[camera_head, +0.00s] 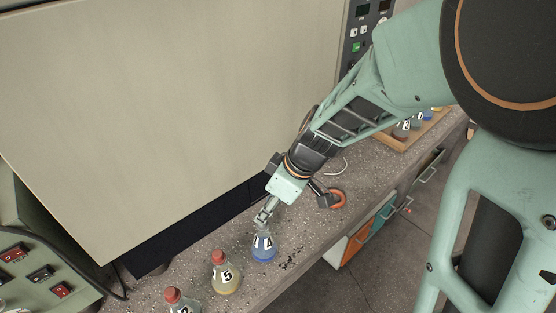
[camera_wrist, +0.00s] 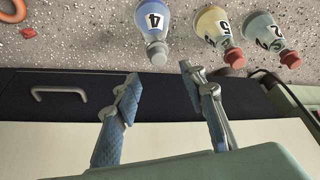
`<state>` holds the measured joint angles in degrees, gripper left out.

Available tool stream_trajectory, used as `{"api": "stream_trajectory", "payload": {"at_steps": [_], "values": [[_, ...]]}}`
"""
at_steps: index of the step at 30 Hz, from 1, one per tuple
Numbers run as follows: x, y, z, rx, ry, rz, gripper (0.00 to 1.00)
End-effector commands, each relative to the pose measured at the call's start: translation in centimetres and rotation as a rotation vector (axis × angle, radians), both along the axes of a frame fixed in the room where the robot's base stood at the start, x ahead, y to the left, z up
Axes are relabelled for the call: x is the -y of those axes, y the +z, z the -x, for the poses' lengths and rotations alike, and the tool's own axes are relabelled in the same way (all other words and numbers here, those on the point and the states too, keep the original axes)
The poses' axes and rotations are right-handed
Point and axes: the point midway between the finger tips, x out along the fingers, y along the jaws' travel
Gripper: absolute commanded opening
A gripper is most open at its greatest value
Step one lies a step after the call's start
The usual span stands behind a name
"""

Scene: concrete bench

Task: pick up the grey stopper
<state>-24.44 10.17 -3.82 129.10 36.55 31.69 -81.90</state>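The grey stopper (camera_wrist: 158,56) sits in the neck of the flask (camera_wrist: 153,22) marked 4, which holds blue liquid. In the head view this flask (camera_head: 264,249) stands upright on the bench, and its stopper is largely hidden by my gripper (camera_head: 265,213). In the wrist view my gripper (camera_wrist: 160,80) is open and empty, its two blue-padded fingers apart. The stopper shows beyond the fingertips, roughly in line with the gap between them. I see no contact between fingers and stopper.
Two flasks with red stoppers, marked 5 (camera_head: 226,275) and 2 (camera_head: 180,301), stand at the lower left. A large beige cabinet (camera_head: 170,110) rises close behind. An orange ring-shaped object (camera_head: 337,199) lies to the right. A wooden tray (camera_head: 428,129) with bottles is farther right.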

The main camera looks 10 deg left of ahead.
Motion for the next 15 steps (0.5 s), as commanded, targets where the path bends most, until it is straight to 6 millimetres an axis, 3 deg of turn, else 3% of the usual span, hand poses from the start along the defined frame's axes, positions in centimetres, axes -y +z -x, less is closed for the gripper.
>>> {"api": "stream_trajectory", "payload": {"at_steps": [15], "values": [[-1.3,-5.3,-0.4,-0.002,-0.001,0.001,0.38]]}}
